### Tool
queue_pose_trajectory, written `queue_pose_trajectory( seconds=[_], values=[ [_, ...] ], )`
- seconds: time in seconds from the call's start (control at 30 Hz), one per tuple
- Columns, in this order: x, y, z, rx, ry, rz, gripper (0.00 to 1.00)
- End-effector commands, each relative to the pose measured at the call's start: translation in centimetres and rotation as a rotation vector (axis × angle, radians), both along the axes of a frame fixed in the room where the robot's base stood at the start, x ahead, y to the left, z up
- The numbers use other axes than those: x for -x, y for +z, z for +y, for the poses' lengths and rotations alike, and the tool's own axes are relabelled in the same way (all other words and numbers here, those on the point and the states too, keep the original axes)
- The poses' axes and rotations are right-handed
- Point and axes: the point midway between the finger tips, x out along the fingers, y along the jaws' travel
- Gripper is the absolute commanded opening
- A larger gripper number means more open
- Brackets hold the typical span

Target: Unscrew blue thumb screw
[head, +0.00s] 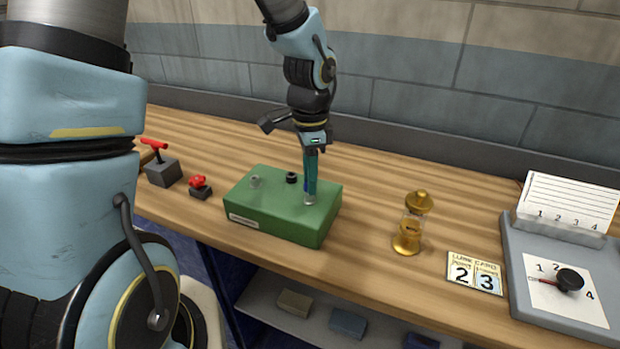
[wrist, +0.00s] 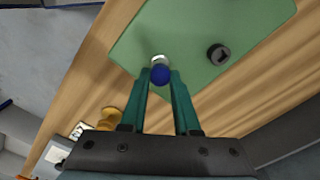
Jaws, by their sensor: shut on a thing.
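The blue thumb screw (wrist: 160,74) is between the fingertips of my gripper (wrist: 162,76) in the wrist view, above a pale metal post on the green box. My gripper (head: 310,198) points straight down over the right end of the green box (head: 270,218) in the head view and is shut on the screw. I cannot tell how far the screw is threaded. The green box also shows in the wrist view (wrist: 190,30).
A brass lantern-like piece (head: 412,222), number cards (head: 474,273) and a grey dial panel (head: 560,270) are right.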

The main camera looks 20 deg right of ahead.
Motion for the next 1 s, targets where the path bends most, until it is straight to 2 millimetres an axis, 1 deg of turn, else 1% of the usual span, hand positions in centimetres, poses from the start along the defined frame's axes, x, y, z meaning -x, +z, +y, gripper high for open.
queue_pose_trajectory(
  seconds=[0.1,0.2,0.3,0.57,0.8,0.9,1.0],
  values=[
    [-0.04,-0.2,-0.07,0.001,0.167,-0.004,0.0],
    [-0.06,-0.11,-0.05,0.001,0.269,-0.003,0.0],
    [-0.04,-0.03,-0.03,0.001,0.303,-0.002,0.0],
    [-0.04,-0.04,-0.03,0.001,0.32,-0.001,0.0],
    [-0.04,-0.08,-0.06,0.002,0.616,-0.003,0.0],
    [-0.06,-0.01,-0.04,0.002,0.689,-0.002,0.0],
    [-0.06,0.03,-0.03,0.001,0.704,-0.001,0.0]
  ],
)
